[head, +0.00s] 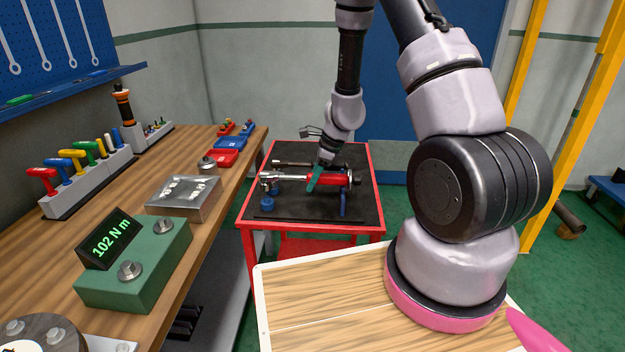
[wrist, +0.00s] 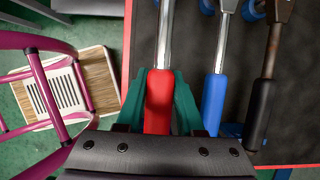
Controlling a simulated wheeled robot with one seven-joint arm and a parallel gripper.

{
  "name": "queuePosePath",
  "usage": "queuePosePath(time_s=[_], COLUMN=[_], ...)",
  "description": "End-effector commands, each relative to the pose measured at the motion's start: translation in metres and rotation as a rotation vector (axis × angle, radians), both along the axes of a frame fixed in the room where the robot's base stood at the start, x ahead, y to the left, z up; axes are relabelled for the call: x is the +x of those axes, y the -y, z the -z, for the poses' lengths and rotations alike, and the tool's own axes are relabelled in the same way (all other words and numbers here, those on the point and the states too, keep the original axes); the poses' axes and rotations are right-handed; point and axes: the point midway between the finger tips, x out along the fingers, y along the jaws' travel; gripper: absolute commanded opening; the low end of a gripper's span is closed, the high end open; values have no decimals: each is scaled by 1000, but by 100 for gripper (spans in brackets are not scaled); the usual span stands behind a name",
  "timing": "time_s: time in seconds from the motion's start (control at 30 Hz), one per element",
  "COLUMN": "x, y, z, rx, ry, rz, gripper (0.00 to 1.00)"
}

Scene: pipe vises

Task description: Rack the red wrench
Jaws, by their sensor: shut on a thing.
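The red wrench has a red grip and a silver shaft. In the head view its red grip (head: 341,181) is over the red cart, with the shaft pointing left. My gripper (head: 314,180) has green fingers and is shut around this grip. The wrist view shows the red grip (wrist: 158,98) between the two green fingers, with the shaft running up out of the picture. A blue-gripped wrench (wrist: 213,98) and a black-gripped wrench (wrist: 262,112) lie to its right, roughly parallel. I cannot tell whether the red wrench touches its supports.
The red cart (head: 312,228) has a dark top with blue supports (head: 343,206). A wooden bench (head: 215,185) at left carries a green torque display (head: 135,265) reading 102 N m, and a metal block (head: 184,196). A blue pegboard (head: 60,45) with wrench outlines hangs above.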

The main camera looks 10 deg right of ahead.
Motion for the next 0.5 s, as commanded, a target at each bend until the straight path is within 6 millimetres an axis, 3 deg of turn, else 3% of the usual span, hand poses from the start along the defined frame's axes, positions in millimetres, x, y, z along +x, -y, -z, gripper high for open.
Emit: queuePosePath(time_s=[0.5], x=[0], y=[0], z=[9], rx=[0], ry=[1], rz=[1], gripper=[0])
